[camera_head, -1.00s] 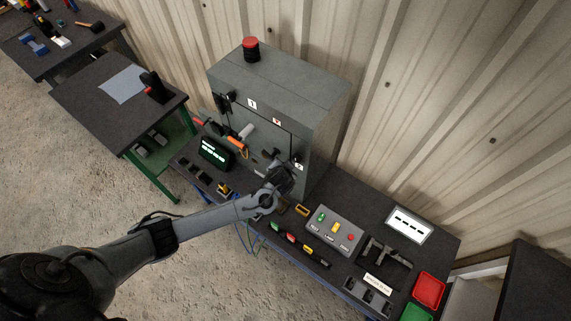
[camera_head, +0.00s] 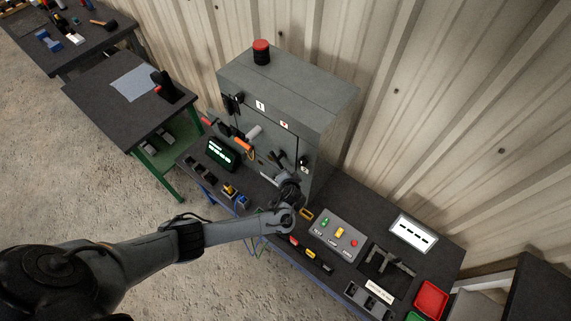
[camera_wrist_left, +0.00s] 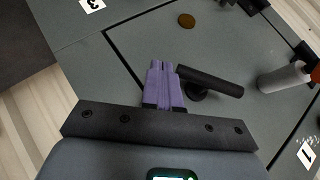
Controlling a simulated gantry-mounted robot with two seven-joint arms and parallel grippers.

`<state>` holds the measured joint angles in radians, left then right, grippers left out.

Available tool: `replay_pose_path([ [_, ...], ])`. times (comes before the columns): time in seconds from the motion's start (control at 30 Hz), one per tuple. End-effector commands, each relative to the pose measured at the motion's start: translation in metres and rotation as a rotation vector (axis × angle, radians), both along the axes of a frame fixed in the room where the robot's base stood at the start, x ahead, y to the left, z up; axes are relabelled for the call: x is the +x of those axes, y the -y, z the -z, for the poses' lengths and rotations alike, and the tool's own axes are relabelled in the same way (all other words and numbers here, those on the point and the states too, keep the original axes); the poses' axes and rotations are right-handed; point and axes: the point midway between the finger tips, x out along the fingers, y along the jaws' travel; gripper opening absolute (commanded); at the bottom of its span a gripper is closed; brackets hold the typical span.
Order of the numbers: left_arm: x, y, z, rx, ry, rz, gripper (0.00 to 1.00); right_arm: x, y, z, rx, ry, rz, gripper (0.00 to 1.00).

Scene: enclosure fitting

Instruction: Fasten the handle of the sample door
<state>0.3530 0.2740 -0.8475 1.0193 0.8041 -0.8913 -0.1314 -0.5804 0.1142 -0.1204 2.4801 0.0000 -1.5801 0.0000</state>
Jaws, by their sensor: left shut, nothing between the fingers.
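The grey cabinet (camera_head: 318,116) stands at the back of the bench with its door face (camera_wrist_left: 130,40) towards my left arm. In the left wrist view, a black bar handle (camera_wrist_left: 212,80) on a round base sticks out from the door face, slanting down to the right. My left gripper (camera_wrist_left: 161,66) has purple fingers, shut and empty. Their tips lie just left of the handle's near end; I cannot tell whether they touch it. In the head view my left gripper (camera_head: 273,178) is in front of the cabinet's lower right, partly hidden by its wrist. My right gripper is out of view.
A white cylinder (camera_wrist_left: 284,78) stands beside the handle on the cabinet front. An orange-handled tool (camera_head: 243,145) and a display (camera_head: 221,154) are left of my gripper. A button box (camera_head: 338,235) and red tray (camera_head: 431,300) are to the right. A red button (camera_head: 261,47) tops the cabinet.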

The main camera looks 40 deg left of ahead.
Motion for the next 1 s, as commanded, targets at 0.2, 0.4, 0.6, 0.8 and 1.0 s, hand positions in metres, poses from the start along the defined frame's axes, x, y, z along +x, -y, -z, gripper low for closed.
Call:
replay_pose_path([
  [0.2,-0.004,-0.0107,0.0071,0.059,0.0,-0.013,0.0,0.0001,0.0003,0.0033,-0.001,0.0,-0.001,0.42],
  [0.4,-0.0043,-0.0112,0.007,0.062,0.0,-0.013,0.0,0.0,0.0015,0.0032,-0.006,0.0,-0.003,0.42],
  [0.6,-0.0043,-0.011,0.007,0.062,0.0,-0.013,0.0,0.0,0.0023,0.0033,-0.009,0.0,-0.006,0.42],
  [0.8,-0.0043,-0.0109,0.007,0.061,-0.001,-0.012,0.0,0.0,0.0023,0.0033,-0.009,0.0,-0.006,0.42],
  [1.0,-0.0042,-0.0108,0.007,0.061,-0.001,-0.012,0.0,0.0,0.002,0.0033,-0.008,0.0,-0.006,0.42],
])
